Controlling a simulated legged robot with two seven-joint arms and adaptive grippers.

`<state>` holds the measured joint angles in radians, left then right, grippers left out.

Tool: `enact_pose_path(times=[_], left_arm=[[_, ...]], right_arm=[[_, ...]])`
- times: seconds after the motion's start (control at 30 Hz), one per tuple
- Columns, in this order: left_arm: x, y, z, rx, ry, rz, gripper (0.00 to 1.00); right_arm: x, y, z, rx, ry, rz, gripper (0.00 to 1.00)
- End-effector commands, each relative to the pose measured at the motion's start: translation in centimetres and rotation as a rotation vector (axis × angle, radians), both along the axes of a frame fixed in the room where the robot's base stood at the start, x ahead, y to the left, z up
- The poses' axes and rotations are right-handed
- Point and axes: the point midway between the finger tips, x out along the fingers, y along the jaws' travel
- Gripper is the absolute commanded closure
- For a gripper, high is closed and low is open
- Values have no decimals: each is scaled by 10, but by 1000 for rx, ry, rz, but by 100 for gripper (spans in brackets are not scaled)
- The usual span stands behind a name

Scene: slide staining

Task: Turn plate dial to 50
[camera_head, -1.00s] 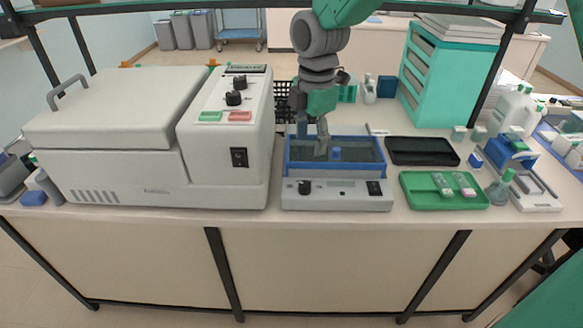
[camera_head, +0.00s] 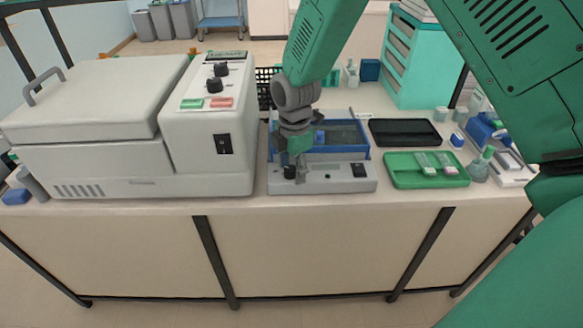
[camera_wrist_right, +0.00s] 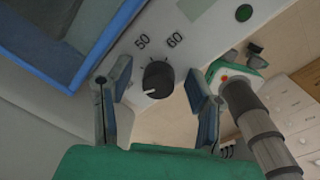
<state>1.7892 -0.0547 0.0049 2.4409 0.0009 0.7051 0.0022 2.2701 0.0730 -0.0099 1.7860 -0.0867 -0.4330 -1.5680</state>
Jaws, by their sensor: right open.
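The heating plate device (camera_head: 325,180) stands in the middle of the bench with a blue-rimmed basin (camera_head: 345,137) on top. Its black dial (camera_wrist_right: 158,78) shows in the right wrist view beside the printed marks 50 and 60. The dial's pale pointer line is at its lower left side, away from both marks. My right gripper (camera_wrist_right: 160,100) is open, with one finger on either side of the dial and a gap to each. In the head view the right gripper (camera_head: 293,172) is low at the device's front left, partly covering the dial. My left gripper is not in view.
A large white machine (camera_head: 200,130) with its own knobs stands close on the left. On the right are a black tray (camera_head: 404,132) and a green tray (camera_head: 400,175) holding slides. A flask (camera_head: 481,168) stands farther right. The bench's front edge is near.

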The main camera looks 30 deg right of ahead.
Motion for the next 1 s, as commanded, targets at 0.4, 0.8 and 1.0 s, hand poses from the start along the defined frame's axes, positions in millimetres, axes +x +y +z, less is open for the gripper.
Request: enact_pose_path(times=[0.4,0.8,1.0], left_arm=[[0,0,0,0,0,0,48],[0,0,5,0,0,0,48],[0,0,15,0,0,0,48]], right_arm=[[0,0,-1,1,-1,1,100],[1,-2,-1,-1,-1,-46,100],[1,-3,1,-2,1,-161,100]])
